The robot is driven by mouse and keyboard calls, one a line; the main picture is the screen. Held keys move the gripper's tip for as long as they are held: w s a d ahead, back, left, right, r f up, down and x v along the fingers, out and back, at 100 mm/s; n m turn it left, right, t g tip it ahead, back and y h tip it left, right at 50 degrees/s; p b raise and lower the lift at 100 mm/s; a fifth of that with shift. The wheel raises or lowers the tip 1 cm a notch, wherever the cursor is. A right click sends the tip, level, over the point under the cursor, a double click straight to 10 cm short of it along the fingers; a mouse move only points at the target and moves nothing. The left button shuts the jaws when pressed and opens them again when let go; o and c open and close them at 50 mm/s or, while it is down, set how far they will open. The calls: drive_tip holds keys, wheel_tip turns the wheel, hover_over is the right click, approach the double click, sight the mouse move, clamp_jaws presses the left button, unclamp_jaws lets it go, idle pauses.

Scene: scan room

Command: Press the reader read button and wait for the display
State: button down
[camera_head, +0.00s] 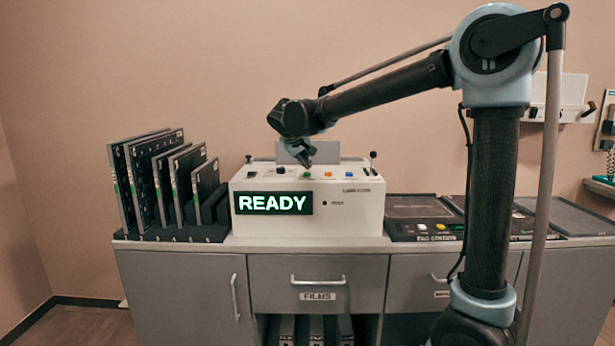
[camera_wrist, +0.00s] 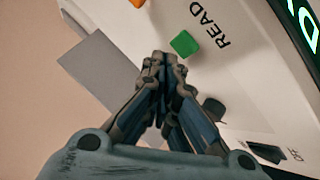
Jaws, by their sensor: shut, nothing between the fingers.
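My gripper (camera_head: 308,163) is shut and empty, pointing down over the panel. In the wrist view its closed fingertips (camera_wrist: 164,58) appear close to the green button's near side. Whether they touch it, I cannot tell.
A rack of dark plates (camera_head: 170,232) stands at the left. A dark tag station (camera_head: 427,231) and flat trays lie at the right.

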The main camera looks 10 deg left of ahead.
sight(305, 173)
drive_tip(key=shift+f, duration=0.85)
idle(1.1)
drive_tip(key=shift+r, duration=0.95)
drive_tip(key=shift+r, duration=2.5)
